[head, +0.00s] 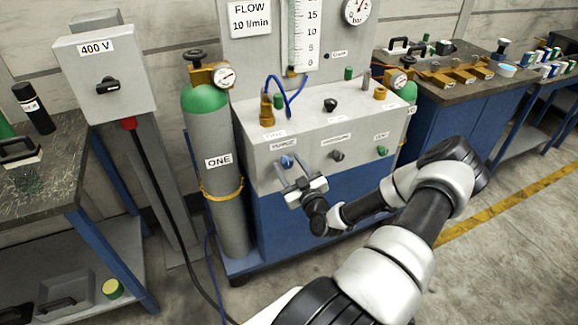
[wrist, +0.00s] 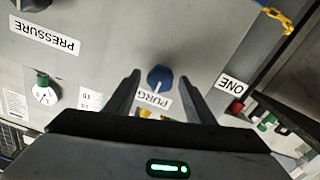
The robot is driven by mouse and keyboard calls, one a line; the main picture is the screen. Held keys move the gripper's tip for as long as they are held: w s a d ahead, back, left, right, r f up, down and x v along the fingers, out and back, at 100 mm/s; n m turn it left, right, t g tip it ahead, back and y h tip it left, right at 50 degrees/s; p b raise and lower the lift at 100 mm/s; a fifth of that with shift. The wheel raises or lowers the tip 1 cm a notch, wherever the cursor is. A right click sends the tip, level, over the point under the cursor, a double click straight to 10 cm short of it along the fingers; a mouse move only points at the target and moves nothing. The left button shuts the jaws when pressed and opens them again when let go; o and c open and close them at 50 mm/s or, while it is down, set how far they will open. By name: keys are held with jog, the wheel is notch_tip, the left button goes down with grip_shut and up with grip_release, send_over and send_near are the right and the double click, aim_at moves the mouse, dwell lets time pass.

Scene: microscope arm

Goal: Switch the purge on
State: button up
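The purge knob (head: 287,161) is small and blue, on the front of the grey panel (head: 262,170) under a label reading PURGE. In the wrist view the blue knob (wrist: 160,78) sits between my two fingers, with the upside-down PURGE label (wrist: 152,99) beside it. My gripper (head: 292,164) is at the panel front, and in the wrist view its fingers (wrist: 160,76) are apart, with a gap on each side of the knob. No contact shows. How deep the fingertips reach around the knob, and which setting it points to, I cannot tell.
A black knob (head: 337,155) and a green knob (head: 382,150) sit to the right on the same panel. Gas cylinder ONE (head: 218,185) stands close on the left. A 400 V switch box (head: 105,75) is further left. Open floor lies at the right front.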

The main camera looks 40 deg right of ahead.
jog(key=c, duration=1)
jog(key=m+b, duration=0.2)
jog(key=m, duration=0.1)
jog(key=shift+f, duration=0.1)
jog(key=m+b, duration=0.2)
jog(key=m, duration=0.3)
jog(key=shift+d+m, duration=0.15)
jog(key=shift+m, duration=0.15)
jog(key=m+b, duration=0.1)
jog(key=m, duration=0.3)
jog(key=shift+m, duration=0.3)
jog(key=m+b, duration=0.1)
jog(key=m, duration=0.3)
jog(key=shift+d+f+m, duration=0.1)
jog(key=shift+m, duration=0.2)
